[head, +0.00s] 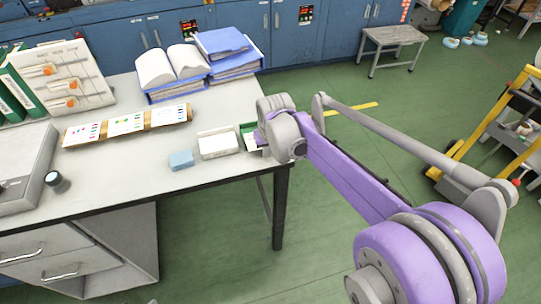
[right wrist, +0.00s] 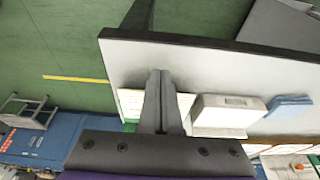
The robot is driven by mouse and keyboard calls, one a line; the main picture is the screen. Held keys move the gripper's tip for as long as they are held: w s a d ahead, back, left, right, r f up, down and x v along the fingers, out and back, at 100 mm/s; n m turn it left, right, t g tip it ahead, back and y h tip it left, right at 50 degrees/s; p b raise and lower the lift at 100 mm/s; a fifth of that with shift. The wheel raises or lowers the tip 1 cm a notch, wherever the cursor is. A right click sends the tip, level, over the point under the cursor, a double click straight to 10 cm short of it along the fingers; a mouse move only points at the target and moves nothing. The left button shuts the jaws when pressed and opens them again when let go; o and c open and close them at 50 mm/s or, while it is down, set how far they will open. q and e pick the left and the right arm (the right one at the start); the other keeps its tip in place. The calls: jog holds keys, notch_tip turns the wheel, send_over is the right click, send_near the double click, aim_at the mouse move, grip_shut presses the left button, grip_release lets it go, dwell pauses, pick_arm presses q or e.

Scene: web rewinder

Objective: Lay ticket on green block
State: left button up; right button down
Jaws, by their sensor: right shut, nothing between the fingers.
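My right gripper (right wrist: 161,76) is shut and empty in the right wrist view, its fingers together over the ticket. The white ticket (right wrist: 186,104) shows on both sides of the fingers and is partly hidden behind them. The green block (right wrist: 130,127) shows as a green strip at the ticket's edge. In the head view, the green block (head: 248,127) and the pale ticket (head: 251,143) are at the table's right end, partly covered by my right wrist. The ticket appears to lie over the green block; contact is unclear. My left gripper is not in view.
A white box (head: 218,143) and a blue block (head: 181,159) stand left of the green block on the table (head: 130,172). A board with printed sheets (head: 127,124), blue binders (head: 225,60) and an open book (head: 171,65) lie behind. The table's front middle is clear.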

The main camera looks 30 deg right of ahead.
aim_at(250, 141)
jog(key=shift+w+d, duration=0.1)
jog(key=shift+w, duration=0.25)
jog(key=shift+w, duration=0.1)
jog(key=shift+w+d, duration=0.2)
jog(key=shift+w, duration=0.85)
jog(key=shift+s, duration=0.25)
